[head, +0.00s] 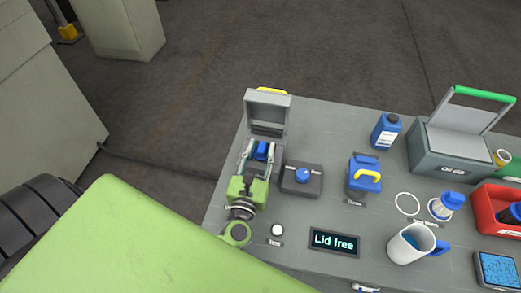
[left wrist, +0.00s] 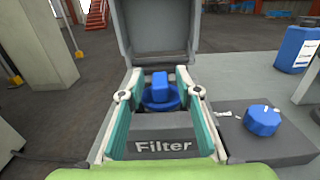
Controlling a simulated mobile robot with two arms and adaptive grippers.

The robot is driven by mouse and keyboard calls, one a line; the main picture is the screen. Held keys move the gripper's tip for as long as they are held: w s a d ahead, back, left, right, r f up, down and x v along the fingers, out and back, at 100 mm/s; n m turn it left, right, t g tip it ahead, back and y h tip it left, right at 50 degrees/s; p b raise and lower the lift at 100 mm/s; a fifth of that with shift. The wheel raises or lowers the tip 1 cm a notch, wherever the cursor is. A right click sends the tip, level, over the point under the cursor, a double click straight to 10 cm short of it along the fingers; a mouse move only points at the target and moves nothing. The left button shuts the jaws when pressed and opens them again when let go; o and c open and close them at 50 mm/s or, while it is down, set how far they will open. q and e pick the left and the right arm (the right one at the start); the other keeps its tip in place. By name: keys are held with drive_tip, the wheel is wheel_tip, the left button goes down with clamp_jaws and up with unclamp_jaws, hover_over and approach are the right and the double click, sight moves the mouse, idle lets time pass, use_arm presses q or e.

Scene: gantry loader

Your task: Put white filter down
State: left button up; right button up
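My left gripper (head: 258,152) is at the grey filter housing on the left of the bench. In the left wrist view its teal-lined fingers (left wrist: 160,98) are spread wide, with a clear gap on each side of a blue round cap with a raised grip (left wrist: 160,92). The cap sits in the housing labelled "Filter" (left wrist: 168,147). The housing's lid (head: 267,104) stands open. Any white body under the cap is hidden. A white cylinder with a blue top (head: 442,207) stands on the right of the bench, beside a white ring marking (head: 407,204). My right gripper is not in view.
A blue knob (head: 302,175) is right of the housing. A display (head: 334,242) reads "Lid free". A blue part with a yellow handle (head: 367,181), a blue bottle (head: 386,132), a mug (head: 405,246), a grey box (head: 440,150) and a red bin (head: 487,205) stand farther right.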

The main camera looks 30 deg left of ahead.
use_arm(q)
drive_tip(key=b+v, duration=0.3)
drive_tip(key=v, duration=0.7)
drive_tip(key=shift+s, duration=0.25)
drive_tip(key=shift+s+d+r, duration=0.1)
drive_tip(key=shift+s+d, duration=0.1)
drive_tip(key=shift+s, duration=0.5)
